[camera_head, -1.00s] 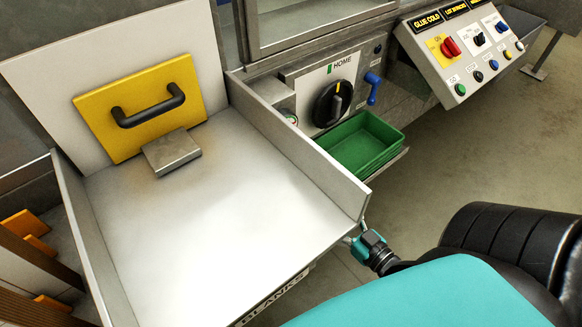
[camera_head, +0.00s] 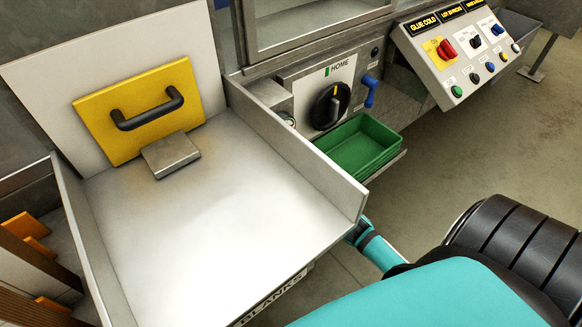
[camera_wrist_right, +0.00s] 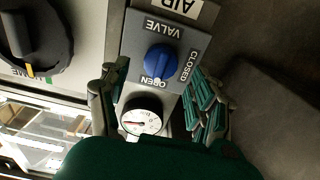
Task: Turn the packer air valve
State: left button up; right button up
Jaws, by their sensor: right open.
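A pale mark on the knob appears to face the OPEN lettering. The knob lies between and beyond the fingers, with no visible contact. In the head view the knob and my right gripper are hidden; only my right arm shows. My left gripper is out of view.
A round pressure gauge (camera_wrist_right: 141,117) sits close to the knob, between the fingers. A black HOME dial (camera_head: 331,105), a blue handle (camera_head: 370,90) and a green bin (camera_head: 358,147) are nearby. The metal tray's side wall (camera_head: 300,142) stands between the head camera and my right gripper.

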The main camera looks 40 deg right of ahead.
jog(key=shift+w, duration=0.95)
jog(key=shift+a, duration=0.1)
jog(key=c, duration=1.2)
